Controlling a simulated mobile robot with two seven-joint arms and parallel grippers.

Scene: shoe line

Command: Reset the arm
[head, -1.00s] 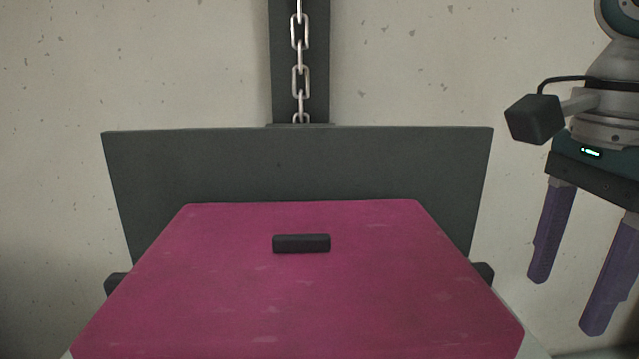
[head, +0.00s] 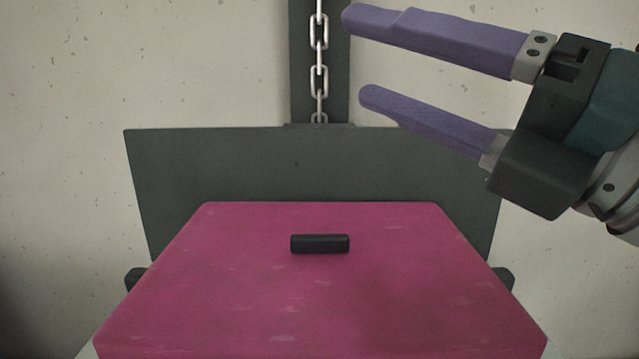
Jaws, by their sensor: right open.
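My right gripper (head: 362,60) comes in from the right in the head view. Its two purple fingers point left and are spread apart, with nothing between them. It is raised above the pink surface, in front of the upper right of the dark panel, and its upper fingertip reaches close to the hanging chain. My left gripper does not show.
A pink-topped block (head: 320,310) fills the lower middle, with a small black bar (head: 320,244) on its top. Behind it stands a dark grey panel (head: 300,165). A metal chain (head: 319,80) hangs on a dark post above. The left side is clear.

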